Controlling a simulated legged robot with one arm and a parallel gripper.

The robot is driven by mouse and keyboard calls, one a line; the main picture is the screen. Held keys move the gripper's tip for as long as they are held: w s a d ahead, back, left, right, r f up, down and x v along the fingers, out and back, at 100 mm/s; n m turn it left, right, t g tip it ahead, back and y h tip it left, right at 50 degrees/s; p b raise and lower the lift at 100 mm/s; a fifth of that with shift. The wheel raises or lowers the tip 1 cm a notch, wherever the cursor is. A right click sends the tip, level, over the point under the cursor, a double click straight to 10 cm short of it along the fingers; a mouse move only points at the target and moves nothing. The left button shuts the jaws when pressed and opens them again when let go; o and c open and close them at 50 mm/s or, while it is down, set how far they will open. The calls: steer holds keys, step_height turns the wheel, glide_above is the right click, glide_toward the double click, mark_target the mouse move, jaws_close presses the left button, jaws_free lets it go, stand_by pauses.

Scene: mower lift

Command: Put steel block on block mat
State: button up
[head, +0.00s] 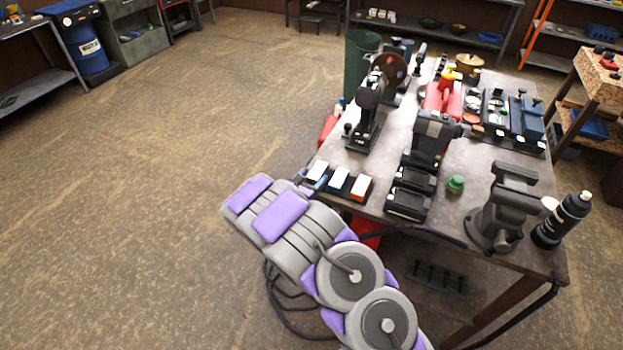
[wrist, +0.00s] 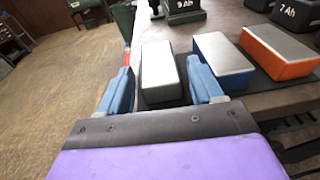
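The leftmost block, with a pale silver top and dark grey sides, looks like the steel block (wrist: 160,68); it also shows in the head view (head: 317,170). It stands at the table's near left edge, on or beside a dark block mat (wrist: 266,83); its underside is hidden. My gripper (wrist: 159,80) is open. Its two blue fingers lie left and right of the block's near end, with a gap at the left finger and the right finger close to the block. In the head view my arm mostly hides the gripper.
A blue block (wrist: 223,62) and an orange block (wrist: 280,52), both silver-topped, stand in a row to the right. Drills with battery packs (head: 408,204), a green knob-like thing (head: 455,184) and a vise (head: 503,210) crowd the table. The floor to the left is clear.

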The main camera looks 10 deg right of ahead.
steer(key=shift+o, duration=0.7)
